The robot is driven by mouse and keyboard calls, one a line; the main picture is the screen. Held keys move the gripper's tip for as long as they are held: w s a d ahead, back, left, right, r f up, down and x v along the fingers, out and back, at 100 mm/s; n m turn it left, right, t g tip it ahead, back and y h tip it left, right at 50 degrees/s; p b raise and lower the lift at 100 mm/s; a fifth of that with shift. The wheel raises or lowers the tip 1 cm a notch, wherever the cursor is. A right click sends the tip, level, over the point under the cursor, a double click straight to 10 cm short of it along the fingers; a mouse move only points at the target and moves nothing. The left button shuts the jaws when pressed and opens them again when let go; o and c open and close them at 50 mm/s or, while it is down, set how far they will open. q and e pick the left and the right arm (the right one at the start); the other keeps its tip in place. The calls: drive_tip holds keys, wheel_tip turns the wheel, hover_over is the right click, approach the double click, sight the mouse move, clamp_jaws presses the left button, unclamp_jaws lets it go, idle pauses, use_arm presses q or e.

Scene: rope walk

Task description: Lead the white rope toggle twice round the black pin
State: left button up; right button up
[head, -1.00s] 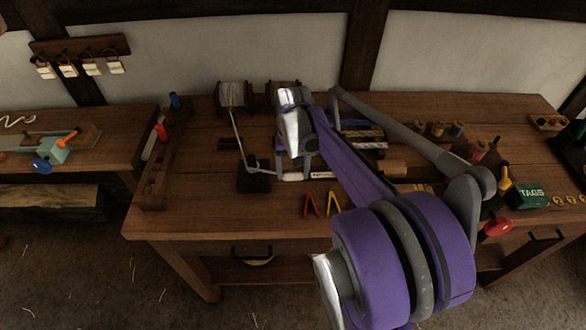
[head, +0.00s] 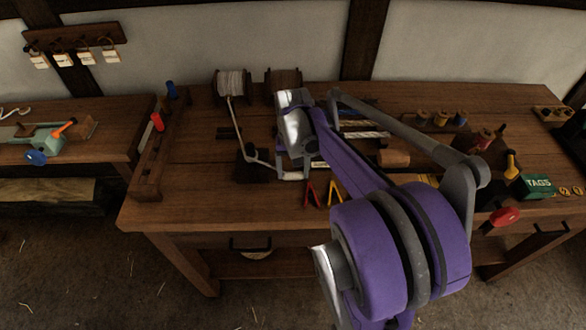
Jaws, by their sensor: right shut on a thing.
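The white rope toggle (head: 293,176) lies lengthwise at my right gripper (head: 296,168), which is shut on it, low over the middle of the bench. My wrist and forearm cover much of this gripper. The black pin stands on a dark block (head: 251,172) left of the toggle; the pin is small and hard to make out. The rope (head: 238,127) runs from a spool (head: 231,83) at the back down to the pin, bends there, and continues right to the toggle. I cannot tell how far round the pin it passes. My left gripper is not in view.
A second, dark spool (head: 284,80) stands beside the rope spool. Red and yellow clips (head: 323,192) lie just right and front of the toggle. A wooden rack (head: 148,175) stands at the left edge. The bench top between rack and block is clear.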

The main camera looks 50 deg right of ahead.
drive_tip(key=o, duration=1.2)
drive_tip(key=shift+o, duration=0.2)
wheel_tip(320, 180, up, 11)
drive_tip(key=p, duration=0.1)
